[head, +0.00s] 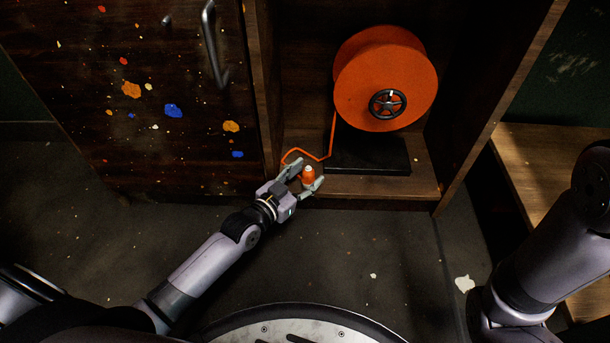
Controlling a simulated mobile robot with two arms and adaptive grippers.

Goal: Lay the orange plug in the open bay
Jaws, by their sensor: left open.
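The orange plug (308,175) is a small orange piece with a pale tip, at the front left of the open bay (375,185). My left gripper (309,172) is open, with one finger on each side of the plug. I cannot tell whether the fingers touch it. The plug appears over the bay's wooden floor near its front edge; whether it rests there is unclear. An orange cable (318,158) runs from the large orange reel (372,85) down to the plug area. My right gripper is out of view.
The reel stands on a black base (370,154) inside the bay. A dark, paint-spotted cabinet door (150,90) with a metal handle (213,45) is left of the bay. A wooden bench (550,180) is at right. The floor in front is mostly clear.

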